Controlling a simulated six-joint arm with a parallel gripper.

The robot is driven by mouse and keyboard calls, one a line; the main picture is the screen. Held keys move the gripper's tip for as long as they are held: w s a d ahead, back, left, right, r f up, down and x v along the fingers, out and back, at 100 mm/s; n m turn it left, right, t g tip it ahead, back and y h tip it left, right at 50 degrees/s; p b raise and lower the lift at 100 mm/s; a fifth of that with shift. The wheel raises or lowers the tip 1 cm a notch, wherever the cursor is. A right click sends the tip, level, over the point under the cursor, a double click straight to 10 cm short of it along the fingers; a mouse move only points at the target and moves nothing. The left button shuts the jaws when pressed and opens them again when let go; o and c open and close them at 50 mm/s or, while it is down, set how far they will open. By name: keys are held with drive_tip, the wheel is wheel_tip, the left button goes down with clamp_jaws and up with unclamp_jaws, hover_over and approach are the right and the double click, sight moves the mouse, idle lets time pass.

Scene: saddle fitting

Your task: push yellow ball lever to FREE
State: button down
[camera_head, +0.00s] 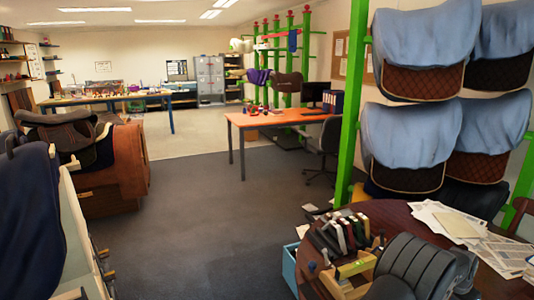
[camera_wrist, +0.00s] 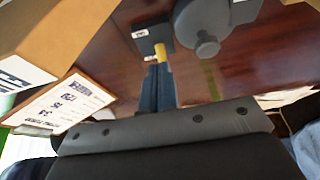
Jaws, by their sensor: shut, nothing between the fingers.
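In the wrist view a short yellow piece (camera_wrist: 162,53), which looks like the lever, sits at the edge of a small dark grey block (camera_wrist: 151,36). The block bears small white labels, too small to read. My gripper (camera_wrist: 158,68) reaches up from below as two dark fingers side by side, closed together and empty. Its tips are just below the yellow piece; I cannot tell whether they touch it. The ball end is not clear. In the head view I cannot pick out the lever or the fingers surely among the clutter on the brown table (camera_head: 400,218).
A grey round knob-like part (camera_wrist: 207,46) stands right of the block in the wrist view. A clipboard with a printed sheet (camera_wrist: 62,105) and a tan box (camera_wrist: 55,28) are at left. In the head view, loose papers (camera_head: 455,222) and a rack of upright tools (camera_head: 340,232) crowd the table.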

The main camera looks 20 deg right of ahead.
drive_tip(key=shift+a+r, duration=0.15)
wheel_tip(320, 180, up, 7)
idle(0.8)
wheel_tip(320, 180, down, 7)
drive_tip(key=shift+r, duration=0.1)
drive_tip(key=shift+f, duration=0.2)
drive_tip(key=shift+d, duration=0.2)
drive_tip(key=shift+r, duration=0.1)
